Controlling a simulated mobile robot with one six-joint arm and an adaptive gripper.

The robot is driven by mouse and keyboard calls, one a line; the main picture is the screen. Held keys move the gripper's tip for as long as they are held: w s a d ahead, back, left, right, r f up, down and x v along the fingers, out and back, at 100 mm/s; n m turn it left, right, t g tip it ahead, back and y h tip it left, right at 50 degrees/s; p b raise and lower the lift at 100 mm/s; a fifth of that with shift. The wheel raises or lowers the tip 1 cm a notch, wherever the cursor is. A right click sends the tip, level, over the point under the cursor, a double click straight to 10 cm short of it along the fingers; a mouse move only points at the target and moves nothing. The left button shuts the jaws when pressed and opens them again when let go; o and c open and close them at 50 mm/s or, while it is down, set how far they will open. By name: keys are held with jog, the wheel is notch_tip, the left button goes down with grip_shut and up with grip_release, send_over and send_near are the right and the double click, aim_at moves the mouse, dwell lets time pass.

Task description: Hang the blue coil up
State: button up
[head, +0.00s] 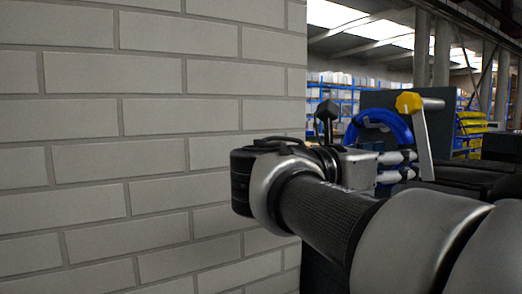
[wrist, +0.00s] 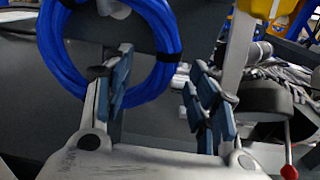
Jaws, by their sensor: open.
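The blue coil (head: 381,115) is a thick ring with dark ties, upright in front of a dark panel beyond my gripper in the head view. In the wrist view the coil (wrist: 166,45) fills the upper left, and its top is cut off. My gripper (head: 400,167) is open, its fingers level with the coil's lower part. In the wrist view my gripper (wrist: 160,84) has the coil's right side showing between its fingers, and its left finger overlaps the ring's opening. I cannot tell whether the fingers touch the coil or what holds it.
A pale post (head: 425,140) with a yellow knob (head: 409,102) stands just right of the coil; the post (wrist: 235,65) is close behind my right finger in the wrist view. A brick wall (head: 150,150) fills the left. A red-tipped lever (wrist: 289,172) is at lower right.

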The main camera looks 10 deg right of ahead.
jog(key=shift+x, duration=1.75)
jog(key=shift+c, duration=0.4)
grip_shut()
